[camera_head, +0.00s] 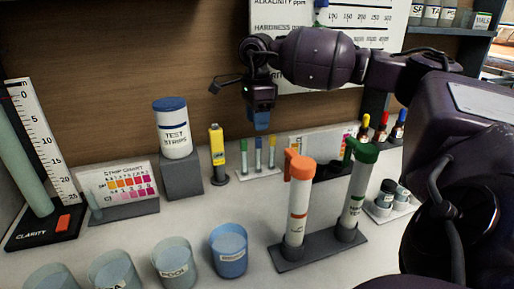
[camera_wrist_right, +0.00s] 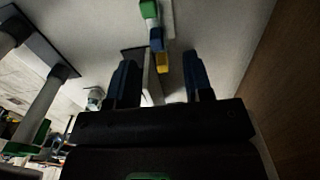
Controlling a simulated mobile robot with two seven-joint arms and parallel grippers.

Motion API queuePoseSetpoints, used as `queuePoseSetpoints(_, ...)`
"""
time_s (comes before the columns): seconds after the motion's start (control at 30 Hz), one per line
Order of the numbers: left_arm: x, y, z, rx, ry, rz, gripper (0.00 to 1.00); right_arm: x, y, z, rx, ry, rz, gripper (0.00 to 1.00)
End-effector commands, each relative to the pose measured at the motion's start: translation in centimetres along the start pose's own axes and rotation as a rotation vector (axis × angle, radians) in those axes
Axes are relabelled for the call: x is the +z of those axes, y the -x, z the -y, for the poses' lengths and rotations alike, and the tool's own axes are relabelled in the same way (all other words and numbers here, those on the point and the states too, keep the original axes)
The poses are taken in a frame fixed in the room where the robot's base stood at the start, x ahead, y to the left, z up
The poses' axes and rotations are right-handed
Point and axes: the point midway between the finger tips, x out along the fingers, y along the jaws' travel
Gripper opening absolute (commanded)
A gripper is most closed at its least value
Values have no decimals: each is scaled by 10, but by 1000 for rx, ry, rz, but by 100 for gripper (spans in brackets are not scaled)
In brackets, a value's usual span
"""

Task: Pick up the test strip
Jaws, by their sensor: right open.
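A low white holder (camera_head: 257,174) carries three thin upright sticks, with a green, a blue (camera_head: 258,143) and a yellow top; they look like the test strips, though I cannot tell which one the task means. A white bottle labelled TEST STRIPS (camera_head: 174,137) with a blue lid stands on a grey block to their left. My right gripper (camera_head: 261,124) is open and empty, pointing down just above the sticks. In the right wrist view its fingers (camera_wrist_right: 157,83) stand apart, with green, blue and yellow tops (camera_wrist_right: 162,62) beyond and between them. My left gripper is not in view.
Two capped tubes, orange (camera_head: 297,210) and green (camera_head: 356,190), stand on a grey base at front right. A yellow meter (camera_head: 217,155) stands left of the sticks. Several cups, one blue (camera_head: 229,252), line the front. A strip chart (camera_head: 122,189) is at left.

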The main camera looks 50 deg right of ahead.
Motion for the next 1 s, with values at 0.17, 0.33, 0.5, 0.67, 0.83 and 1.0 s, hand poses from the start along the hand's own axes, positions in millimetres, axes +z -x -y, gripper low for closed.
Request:
queuePoseSetpoints(0.17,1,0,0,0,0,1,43,0,-10,-1,1,1,0,47)
queuePoseSetpoints(0.33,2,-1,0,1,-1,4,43,0,-34,-5,5,1,-2,47)
queuePoseSetpoints(0.5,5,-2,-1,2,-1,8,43,1,-53,-5,2,1,0,47)
queuePoseSetpoints(0.67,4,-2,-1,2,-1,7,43,1,-58,-5,1,1,0,47)
queuePoseSetpoints(0.83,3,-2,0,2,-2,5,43,1,-57,-5,1,1,1,47)
queuePoseSetpoints(1.0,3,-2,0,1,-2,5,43,1,-57,-5,1,1,1,21)
